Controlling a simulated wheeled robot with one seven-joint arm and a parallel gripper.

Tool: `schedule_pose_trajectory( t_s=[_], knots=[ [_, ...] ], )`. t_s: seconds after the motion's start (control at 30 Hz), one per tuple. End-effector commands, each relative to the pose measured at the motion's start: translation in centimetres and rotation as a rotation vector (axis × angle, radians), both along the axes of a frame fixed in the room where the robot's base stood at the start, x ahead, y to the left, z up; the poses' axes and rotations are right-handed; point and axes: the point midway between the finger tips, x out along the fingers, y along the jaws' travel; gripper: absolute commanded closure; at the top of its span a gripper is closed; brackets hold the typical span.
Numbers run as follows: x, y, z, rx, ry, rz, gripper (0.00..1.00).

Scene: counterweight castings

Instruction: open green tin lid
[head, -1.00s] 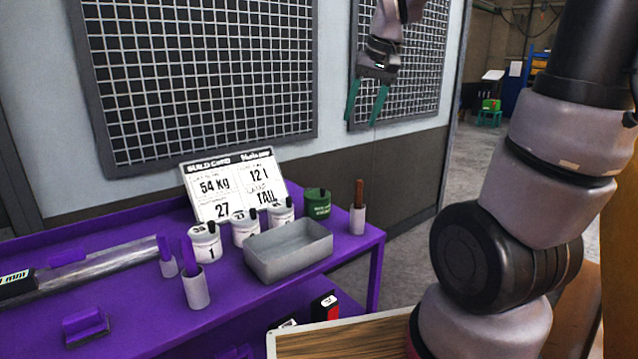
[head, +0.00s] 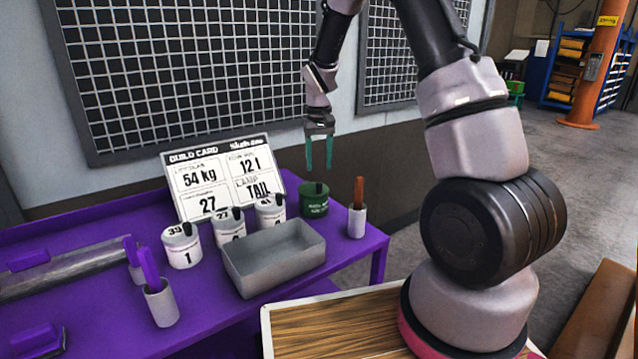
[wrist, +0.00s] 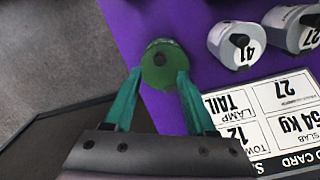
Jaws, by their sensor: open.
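The green tin (head: 314,200) stands upright at the back right of the purple bench, its lid on. My gripper (head: 319,169) has teal fingers and is open and empty. It points down just above the green tin, apart from it. In the wrist view my gripper (wrist: 159,72) has the lid between and just beyond its fingertips.
White numbered tins (head: 181,245) and a grey metal tray (head: 275,258) stand left of the green tin. A white cup with a brown handle (head: 357,220) stands close on its right. The build card (head: 225,178) leans behind. The purple bench (head: 90,330) ends just right of the cup.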

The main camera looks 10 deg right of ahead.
Motion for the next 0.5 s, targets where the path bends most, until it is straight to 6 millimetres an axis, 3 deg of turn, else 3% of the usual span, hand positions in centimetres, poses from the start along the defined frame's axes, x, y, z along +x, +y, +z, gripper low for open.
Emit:
schedule_pose_trajectory(
  t_s=[0.2, 0.5],
  knots=[
    [-0.1, 0.0, -4.3, 0.0, 0.005, -0.001, 0.44],
    [0.0, 0.0, -7.2, 0.001, 0.001, -0.001, 0.44]
  ],
)
